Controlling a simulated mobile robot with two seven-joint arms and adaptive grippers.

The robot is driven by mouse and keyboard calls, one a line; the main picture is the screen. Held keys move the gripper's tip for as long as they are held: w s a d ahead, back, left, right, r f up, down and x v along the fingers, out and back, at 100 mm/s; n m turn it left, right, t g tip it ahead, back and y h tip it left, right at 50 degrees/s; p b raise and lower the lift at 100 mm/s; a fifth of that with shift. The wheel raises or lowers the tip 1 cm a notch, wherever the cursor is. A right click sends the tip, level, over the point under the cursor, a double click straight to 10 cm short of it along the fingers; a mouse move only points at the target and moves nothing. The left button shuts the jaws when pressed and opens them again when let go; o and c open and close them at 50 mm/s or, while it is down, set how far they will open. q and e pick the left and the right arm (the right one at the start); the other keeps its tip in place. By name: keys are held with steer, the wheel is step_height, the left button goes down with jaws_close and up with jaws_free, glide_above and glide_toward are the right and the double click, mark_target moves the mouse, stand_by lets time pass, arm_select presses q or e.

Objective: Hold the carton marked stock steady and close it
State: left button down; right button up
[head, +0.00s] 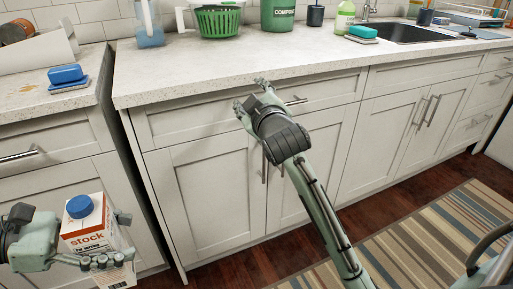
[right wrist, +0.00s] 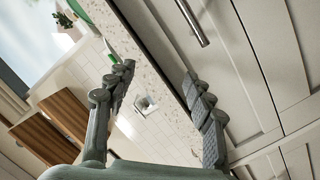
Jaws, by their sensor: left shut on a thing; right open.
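The carton marked stock (head: 84,242) is white and orange and is held up at the lower left of the head view, a little tilted. A blue cap (head: 80,206) sits at its top; I cannot tell whether it is screwed tight. My left gripper (head: 123,238) is shut around the carton's sides, with fingers on both sides of it. My right gripper (head: 251,96) is open and empty, in front of the counter's front edge and well to the right of the carton. Its two spread fingers also show in the right wrist view (right wrist: 157,76), with nothing between them.
The speckled counter (head: 190,75) carries a green basket (head: 218,20), a compost bin (head: 278,14), a pitcher (head: 149,25) and a soap bottle (head: 345,17). A blue sponge (head: 66,74) lies on the left counter. White cabinets with handles stand below. A striped rug (head: 440,235) covers the floor.

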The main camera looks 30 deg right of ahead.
arm_select(q)
steer(key=shift+r, duration=0.1)
arm_select(e)
steer(key=s+a+f+m+g+y, duration=0.1)
steer(key=s+f+g, duration=0.4)
steer(key=f, duration=1)
steer(key=s+f+m+g+y, duration=0.1)
steer(key=s+f+g, duration=0.2)
steer(key=s+f, duration=0.75)
steer(key=s+a+f+m+g, duration=0.1)
steer(key=s+f+g, duration=0.4)
steer(key=s+f, duration=0.9)
step_height(320, 180, down, 4)
steer(key=shift+s+a+f+m+y, duration=0.3)
steer(key=shift+s+a+m, duration=0.1)
steer(key=shift+m, duration=0.2)
arm_select(q)
steer(key=shift+r, duration=0.15)
